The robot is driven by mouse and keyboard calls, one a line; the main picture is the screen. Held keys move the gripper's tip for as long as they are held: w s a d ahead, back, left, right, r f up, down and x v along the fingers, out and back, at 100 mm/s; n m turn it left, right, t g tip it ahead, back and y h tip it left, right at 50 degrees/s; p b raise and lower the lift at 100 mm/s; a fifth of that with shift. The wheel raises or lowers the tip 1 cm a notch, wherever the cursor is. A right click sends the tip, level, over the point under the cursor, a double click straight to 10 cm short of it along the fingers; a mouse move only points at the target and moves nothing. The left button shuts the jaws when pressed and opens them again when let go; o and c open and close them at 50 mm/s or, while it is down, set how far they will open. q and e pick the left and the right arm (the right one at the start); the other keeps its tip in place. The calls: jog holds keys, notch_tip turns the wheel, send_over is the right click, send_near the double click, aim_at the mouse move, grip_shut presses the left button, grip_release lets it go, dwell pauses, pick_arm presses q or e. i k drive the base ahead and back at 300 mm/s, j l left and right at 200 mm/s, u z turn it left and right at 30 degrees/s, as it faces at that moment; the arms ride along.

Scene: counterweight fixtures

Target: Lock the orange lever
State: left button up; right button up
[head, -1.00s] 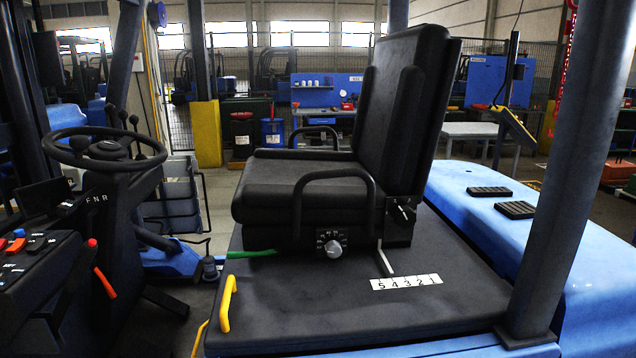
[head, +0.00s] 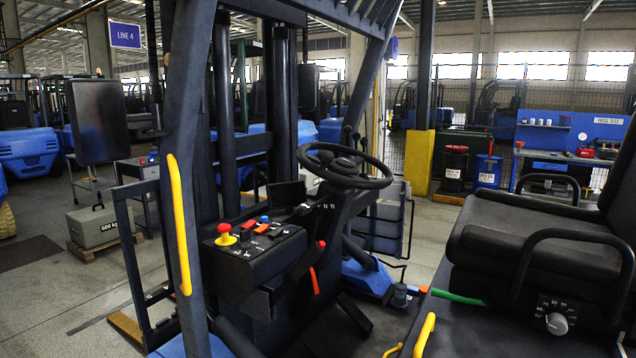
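A thin orange lever (head: 315,280) shows in the head view below the right end of the black control console (head: 250,255), slanting down beside the steering column. A red knob (head: 321,244) sits just above it at the console's edge. I cannot tell from this view whether the lever is locked. Neither of my grippers is in view.
The console carries a red-and-yellow stop button (head: 225,236) and small coloured switches. A steering wheel (head: 345,166) stands behind it. A black seat (head: 540,235) is at the right, with a green lever (head: 458,297) beneath. A yellow grab handle (head: 179,222) is on the front-left pillar.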

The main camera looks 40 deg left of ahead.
aim_at(316, 292)
jog(key=u, duration=1.25)
jog(key=i+j+z, duration=0.35)
jog(key=j+z, duration=0.15)
jog(key=j, duration=0.2)
jog(key=i+j+z, duration=0.25)
jog(key=j+z, duration=0.2)
jog(key=j, duration=0.3)
